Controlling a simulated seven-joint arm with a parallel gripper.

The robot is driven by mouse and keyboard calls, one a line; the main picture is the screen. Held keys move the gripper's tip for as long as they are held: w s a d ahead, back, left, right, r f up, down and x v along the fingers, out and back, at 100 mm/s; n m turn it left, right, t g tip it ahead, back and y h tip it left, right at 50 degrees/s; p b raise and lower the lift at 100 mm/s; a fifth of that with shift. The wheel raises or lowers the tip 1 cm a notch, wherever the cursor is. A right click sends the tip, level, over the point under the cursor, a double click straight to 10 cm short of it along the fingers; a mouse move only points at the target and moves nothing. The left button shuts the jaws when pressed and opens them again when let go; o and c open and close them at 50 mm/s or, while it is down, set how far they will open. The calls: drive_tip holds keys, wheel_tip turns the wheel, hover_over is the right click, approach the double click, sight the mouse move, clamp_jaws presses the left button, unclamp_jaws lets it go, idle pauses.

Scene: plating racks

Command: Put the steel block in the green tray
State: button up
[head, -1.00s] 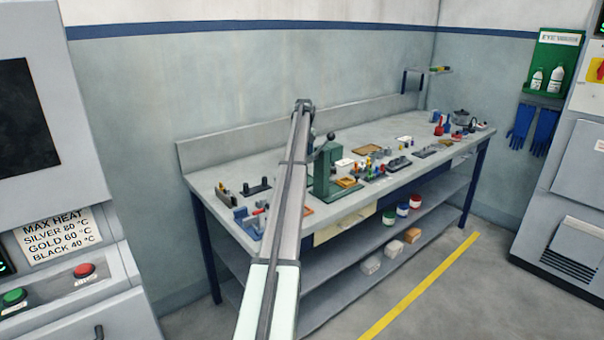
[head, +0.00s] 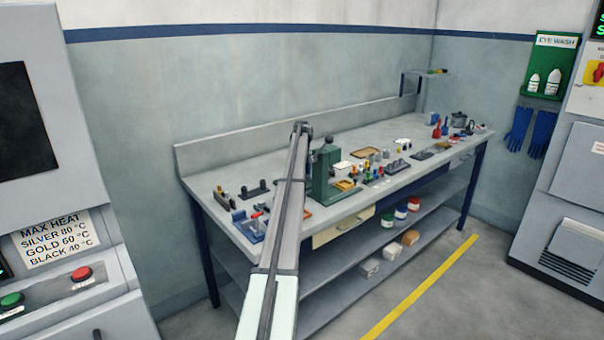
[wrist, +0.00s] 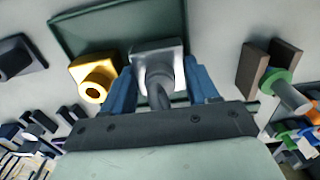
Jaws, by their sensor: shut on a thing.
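In the wrist view, my gripper (wrist: 163,88) has its blue fingers shut on the steel block (wrist: 157,57), a silver-grey piece with a square flange and a rounded boss. The block is in front of the dark green tray (wrist: 95,32) and overlaps it in the picture; I cannot tell whether it touches the tray floor. A gold block (wrist: 92,76) of similar shape is just left of my fingers, by the tray's edge. In the head view, my arm hides the gripper, and I cannot make out the block or tray.
A green press (head: 324,172) stands on the grey workbench (head: 350,210), right of my arm. In the wrist view, a dark block (wrist: 18,57) is at the left; brown pieces and a green-ringed cylinder (wrist: 285,92) are at the right. Several small parts crowd both lower sides.

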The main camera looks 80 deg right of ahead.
drive_tip(key=o, duration=1.2)
drive_tip(key=shift+f, duration=0.1)
wheel_tip(320, 180, up, 12)
drive_tip(key=shift+r, duration=0.15)
drive_tip(key=shift+w, duration=0.1)
